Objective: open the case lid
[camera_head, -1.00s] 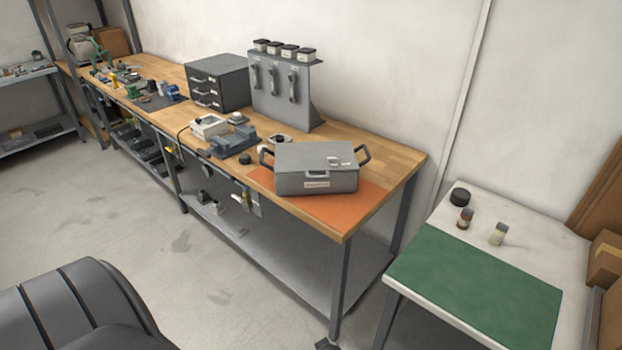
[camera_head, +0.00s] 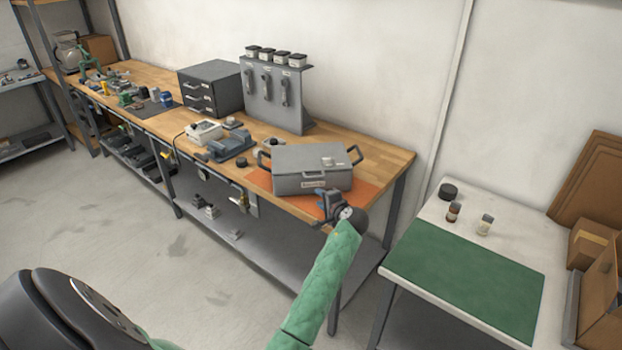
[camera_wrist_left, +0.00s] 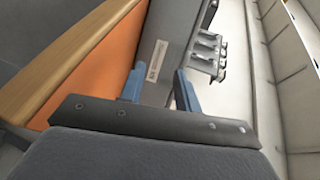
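The grey case (camera_head: 308,182) sits on an orange mat (camera_head: 372,192) at the near right end of the wooden workbench. Its lid (camera_head: 300,158) is down, with a dark handle at each side and a label on the front. My left gripper (camera_head: 326,196) is just in front of the case's front right part, near the bench edge. In the left wrist view, its two blue fingers (camera_wrist_left: 160,88) are apart with nothing between them. The labelled case front (camera_wrist_left: 158,60) lies beyond the fingertips; I cannot tell any contact. My right gripper is not in view.
A grey tool rack (camera_head: 275,95) and drawer unit (camera_head: 210,88) stand behind and left of the case. A blue-grey device (camera_head: 232,147) is left of it. A white table (camera_head: 436,216) with a green mat (camera_head: 465,285) and small bottles stands to the right.

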